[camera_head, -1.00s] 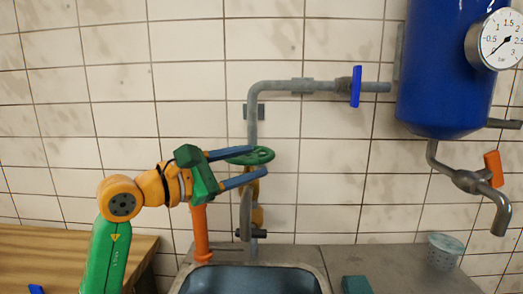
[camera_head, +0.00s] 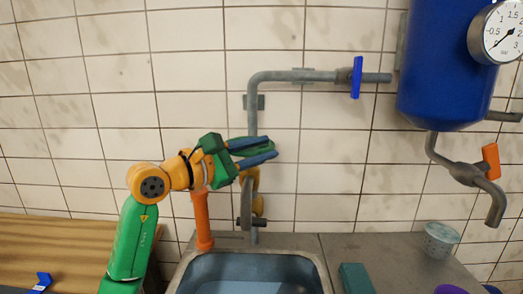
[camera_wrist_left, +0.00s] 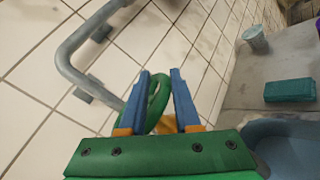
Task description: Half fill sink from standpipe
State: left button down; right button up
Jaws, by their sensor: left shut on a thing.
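The sink (camera_head: 250,279) is at the bottom of the head view, with a grey-blue basin; I cannot tell whether water is in it. An orange upright pipe (camera_head: 202,222) stands at its back left. The grey wall pipe (camera_head: 253,125) carries a green handwheel (camera_wrist_left: 157,104) above a yellow-orange valve part (camera_head: 257,190). My left gripper (camera_head: 268,149) is shut on the handwheel, with its blue fingers on either side of the green rim in the wrist view. The fingers and palm hide much of the wheel in the head view. My right gripper is out of view.
A blue tank (camera_head: 440,70) with a gauge (camera_head: 496,40) hangs at upper right; its outlet has an orange lever (camera_head: 491,161). A blue lever (camera_head: 357,78) sits on the upper pipe. A teal block (camera_head: 355,279) and grey cup (camera_head: 441,239) stand on the counter right of the sink.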

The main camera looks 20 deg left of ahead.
pick_arm(q)
jog(key=shift+s+d+f+m+g+h, duration=0.1)
jog(key=shift+s+f+m+g+h, duration=0.05)
jog(key=shift+f+m+g+h, duration=0.3)
jog(key=m+g+h+p, duration=0.1)
jog(key=g+h+p, duration=0.1)
jog(key=s+m+g+h+p, duration=0.1)
jog(key=shift+a+r+m, duration=0.3)
jog(key=shift+a+m, duration=0.05)
jog(key=shift+a, duration=0.05)
jog(key=shift+s+a+m+g+h+p, duration=0.15)
jog(key=shift+a+m+g+h+p, duration=0.05)
jog(key=shift+m+g+h+p, duration=0.55)
jog(key=shift+f, duration=0.15)
jog(key=shift+s+f+g+p, duration=0.1)
jog(key=shift+g+p, duration=0.2)
dwell(0.6)
jog(key=c, duration=0.7)
grip_release()
jog(key=shift+s+a, duration=0.15)
jog(key=shift+s, duration=0.05)
jog(key=shift+c, duration=0.2)
jog(key=shift+w+a, duration=0.2)
jog(key=shift+w, duration=0.15)
